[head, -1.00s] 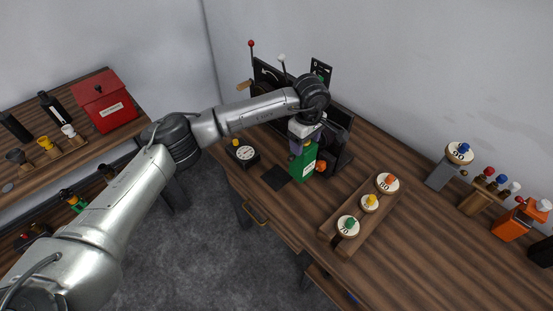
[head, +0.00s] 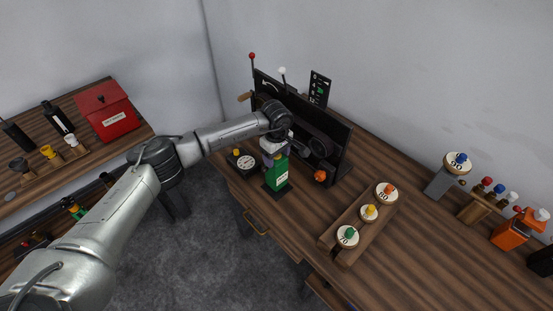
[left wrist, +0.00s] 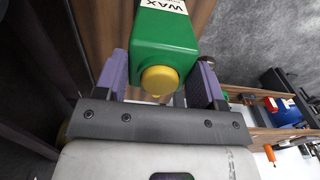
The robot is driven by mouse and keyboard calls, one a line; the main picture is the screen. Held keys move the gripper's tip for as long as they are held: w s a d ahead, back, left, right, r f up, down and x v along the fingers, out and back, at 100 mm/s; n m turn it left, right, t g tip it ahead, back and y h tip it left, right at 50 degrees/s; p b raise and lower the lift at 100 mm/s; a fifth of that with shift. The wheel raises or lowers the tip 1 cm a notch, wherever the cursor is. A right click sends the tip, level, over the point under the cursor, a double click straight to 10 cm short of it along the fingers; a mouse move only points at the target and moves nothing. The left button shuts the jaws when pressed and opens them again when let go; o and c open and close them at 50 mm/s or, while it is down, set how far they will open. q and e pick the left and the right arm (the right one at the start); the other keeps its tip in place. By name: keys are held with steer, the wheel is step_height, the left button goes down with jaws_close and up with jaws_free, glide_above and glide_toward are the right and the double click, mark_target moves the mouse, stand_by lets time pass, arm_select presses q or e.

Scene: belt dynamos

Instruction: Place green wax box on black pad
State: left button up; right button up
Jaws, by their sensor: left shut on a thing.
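The green wax box (head: 277,177) has a white label and a yellow cap. My left gripper (head: 275,151) is shut on it from above, near the cap end. In the left wrist view the box (left wrist: 165,42) sits between the two purple fingers, with its cap toward the palm. The black pad (head: 267,189) lies on the wooden bench, mostly hidden behind the box; only a dark edge shows at the box's foot. The box stands roughly upright over the pad. I cannot tell whether it touches it. My right gripper is not in view.
A black dial gauge (head: 243,162) stands close left of the box. A dark machine panel (head: 318,140) with an orange knob (head: 320,176) stands behind and right. A wooden tray (head: 349,252) with several dials lies to the right. The bench front edge is near.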

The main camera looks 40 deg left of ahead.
arm_select(q)
steer(key=shift+f, duration=1.15)
steer(key=shift+f, duration=0.15)
steer(key=o, duration=1.6)
